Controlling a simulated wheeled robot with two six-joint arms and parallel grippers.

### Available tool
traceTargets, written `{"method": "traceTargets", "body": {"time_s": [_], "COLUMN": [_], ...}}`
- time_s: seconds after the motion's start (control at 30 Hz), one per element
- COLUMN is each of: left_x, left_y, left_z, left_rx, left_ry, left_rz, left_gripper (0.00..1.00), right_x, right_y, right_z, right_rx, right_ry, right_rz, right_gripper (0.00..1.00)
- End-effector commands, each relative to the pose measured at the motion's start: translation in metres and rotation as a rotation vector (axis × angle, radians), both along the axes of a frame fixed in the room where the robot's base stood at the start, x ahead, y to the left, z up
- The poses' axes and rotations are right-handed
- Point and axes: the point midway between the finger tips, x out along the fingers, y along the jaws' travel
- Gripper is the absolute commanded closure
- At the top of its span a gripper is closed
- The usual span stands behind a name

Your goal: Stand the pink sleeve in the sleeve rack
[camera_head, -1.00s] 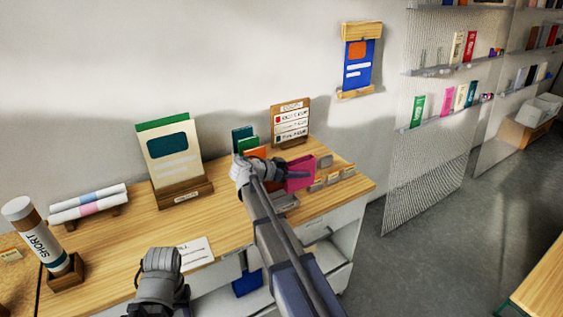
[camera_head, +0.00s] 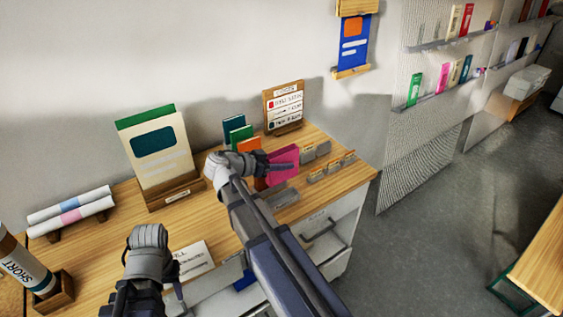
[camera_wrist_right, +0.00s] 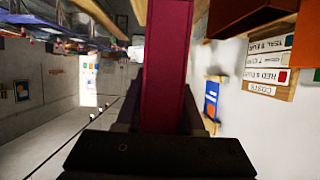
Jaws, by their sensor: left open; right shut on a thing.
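The pink sleeve (camera_head: 285,160) is held tilted above the right part of the desk. My right gripper (camera_head: 278,166) is shut on it. In the right wrist view the sleeve (camera_wrist_right: 167,65) runs upward from between the fingers. Teal (camera_head: 234,127), green (camera_head: 241,135) and orange (camera_head: 249,145) sleeves stand in a row just behind my right wrist; they appear to be in the sleeve rack, whose body is mostly hidden by my arm. The pink sleeve is in front and right of this row. My left gripper (camera_head: 150,262) is open and empty over the front desk edge; its fingertips are barely visible.
Low grey holders with tabs (camera_head: 332,168) stand right of the pink sleeve. A sign (camera_head: 284,106) stands behind. A large board in a wooden stand (camera_head: 178,192), rolled tubes (camera_head: 70,212) and a SHORT tube (camera_head: 22,268) are left. Bare desk lies at centre left.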

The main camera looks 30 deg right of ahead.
Motion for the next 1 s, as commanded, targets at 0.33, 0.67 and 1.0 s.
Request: {"method": "traceTargets", "body": {"time_s": [0.33, 0.67, 1.0], "left_x": [0.000, 0.000, 0.000], "left_y": [0.000, 0.000, 0.000], "left_z": [-0.027, -0.055, -0.076], "left_rx": [0.000, 0.000, 0.000], "left_ry": [0.000, 0.000, 0.000], "left_rz": [0.000, 0.000, 0.000], "left_gripper": [0.50, 0.50, 0.50], "right_x": [0.000, 0.000, 0.000], "right_y": [0.000, 0.000, 0.000], "right_z": [-0.027, -0.055, -0.076], "right_rx": [0.000, 0.000, 0.000], "right_ry": [0.000, 0.000, 0.000], "right_rz": [0.000, 0.000, 0.000], "right_gripper": [1.00, 1.00, 1.00]}}
